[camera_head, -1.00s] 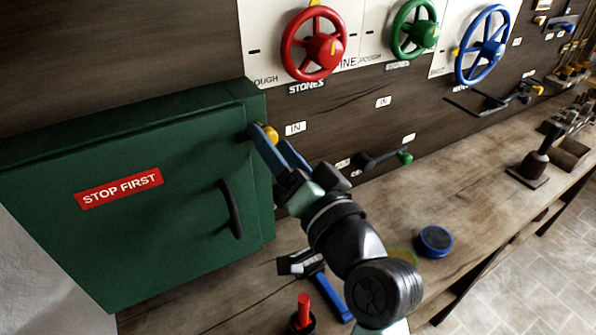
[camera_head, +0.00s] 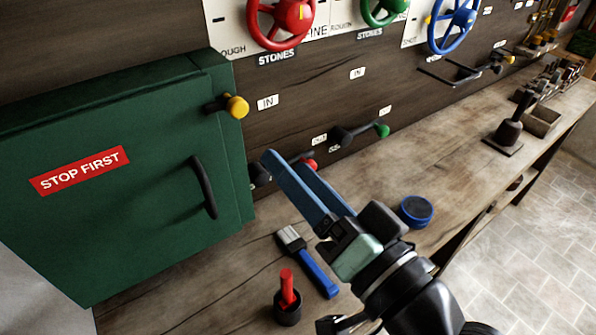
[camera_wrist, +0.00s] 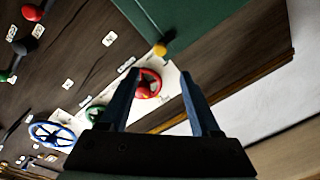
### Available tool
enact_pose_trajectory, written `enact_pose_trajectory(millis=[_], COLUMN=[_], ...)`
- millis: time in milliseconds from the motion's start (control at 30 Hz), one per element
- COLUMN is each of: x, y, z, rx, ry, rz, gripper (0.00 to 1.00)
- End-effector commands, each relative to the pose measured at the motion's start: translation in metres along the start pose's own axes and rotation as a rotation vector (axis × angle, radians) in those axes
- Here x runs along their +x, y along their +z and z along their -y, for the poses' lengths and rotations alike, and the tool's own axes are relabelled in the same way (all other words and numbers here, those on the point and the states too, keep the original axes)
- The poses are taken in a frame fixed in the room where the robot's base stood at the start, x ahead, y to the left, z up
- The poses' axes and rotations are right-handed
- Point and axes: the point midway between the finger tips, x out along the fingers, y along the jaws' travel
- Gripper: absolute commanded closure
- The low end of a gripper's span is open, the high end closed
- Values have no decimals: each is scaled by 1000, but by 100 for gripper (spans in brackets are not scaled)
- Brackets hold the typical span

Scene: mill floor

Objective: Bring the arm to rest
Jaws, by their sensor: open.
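My gripper (camera_head: 292,180) has two blue fingers, apart and with nothing between them. In the head view it is in the air above the bench, right of the green cabinet (camera_head: 120,215) and in front of the dark wall panel. In the wrist view the open fingers (camera_wrist: 158,82) frame the red handwheel (camera_wrist: 149,84) farther off. The yellow-knobbed lever (camera_head: 236,106) at the cabinet's right edge is clear of the fingers. The arm hides part of the bench at the lower right.
On the bench (camera_head: 430,190) are a blue-handled brush (camera_head: 318,272), a red-handled tool in a dark cup (camera_head: 288,300) and a round blue tin (camera_head: 415,211). Red-knobbed (camera_head: 308,166) and green-knobbed (camera_head: 381,130) levers stick out of the panel near the fingers. Handwheels hang above.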

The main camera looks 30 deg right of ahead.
Motion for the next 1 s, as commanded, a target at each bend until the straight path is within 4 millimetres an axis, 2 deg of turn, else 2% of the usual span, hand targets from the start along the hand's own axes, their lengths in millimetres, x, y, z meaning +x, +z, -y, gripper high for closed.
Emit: enact_pose_trajectory(millis=[267,333,400,467,567,600,667,700,800,900,1000], x=[1,7,20,36,64,73,80,82,78,68,58], y=[0,-4,-14,-26,-52,-63,-78,-88,-109,-124,-133], z=[1,9,28,54,116,145,188,216,279,325,354], rx=[-2,-27,-82,-155,-313,-378,-466,-518,-621,-691,-731], ry=[-1,-8,-22,-42,-90,-111,-142,-163,-205,-231,-245], rz=[0,-7,-27,-59,-150,-197,-276,-330,-462,-572,-649], gripper=[36,36,36,36,36,36,36,36,36,36,36])
